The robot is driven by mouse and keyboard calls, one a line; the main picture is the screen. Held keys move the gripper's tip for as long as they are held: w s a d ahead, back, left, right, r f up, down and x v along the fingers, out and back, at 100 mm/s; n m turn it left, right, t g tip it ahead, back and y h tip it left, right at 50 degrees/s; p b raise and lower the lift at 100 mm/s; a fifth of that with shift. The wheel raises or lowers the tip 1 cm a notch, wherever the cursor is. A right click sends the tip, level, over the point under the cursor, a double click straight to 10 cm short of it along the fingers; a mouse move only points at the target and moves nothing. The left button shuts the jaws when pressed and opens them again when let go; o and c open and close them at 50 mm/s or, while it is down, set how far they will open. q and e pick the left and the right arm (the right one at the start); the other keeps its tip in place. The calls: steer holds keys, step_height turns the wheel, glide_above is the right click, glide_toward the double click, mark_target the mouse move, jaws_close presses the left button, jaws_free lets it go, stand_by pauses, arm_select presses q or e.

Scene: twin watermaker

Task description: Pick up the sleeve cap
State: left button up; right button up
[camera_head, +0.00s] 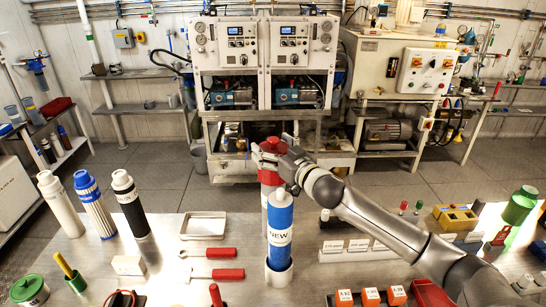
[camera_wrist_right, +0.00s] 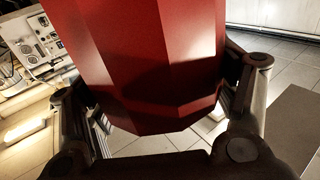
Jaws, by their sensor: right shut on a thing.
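The red sleeve cap (camera_head: 270,158) is at the middle of the head view, above and behind the blue cartridge marked NEW (camera_head: 280,222). In the right wrist view the cap (camera_wrist_right: 150,60) is a large red faceted body filling the space between the fingers. My right gripper (camera_head: 284,168) comes in from the right and is shut on the cap. A pale upright body shows a little behind the blue cartridge; I cannot tell whether the cap touches it. The cartridge stands upright in a white cup (camera_head: 279,275). My left gripper is not in view.
White labelled blocks (camera_head: 357,246) and red-orange blocks (camera_head: 371,297) are at right. The watermaker (camera_head: 264,60) stands behind.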

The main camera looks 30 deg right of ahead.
mark_target(273, 138)
steer(key=shift+r, duration=0.1)
steer(key=shift+r+b, duration=0.3)
steer(key=shift+r, duration=0.2)
step_height(273, 138, up, 2)
steer(key=shift+s+r+b, duration=0.1)
steer(key=shift+b, duration=0.3)
steer(key=s+r, duration=0.2)
steer(key=s+d+r+b, duration=0.1)
steer(key=s+r, duration=0.1)
steer(key=r, duration=0.1)
steer(key=shift+s+b, duration=0.2)
steer(key=shift+b, duration=0.1)
steer(key=s+d+r+b, duration=0.1)
steer(key=s+r+b, duration=0.3)
steer(key=s+b, duration=0.4)
steer(key=shift+s+d+r, duration=0.15)
steer(key=shift+s+d, duration=0.2)
steer(key=shift+s, duration=0.25)
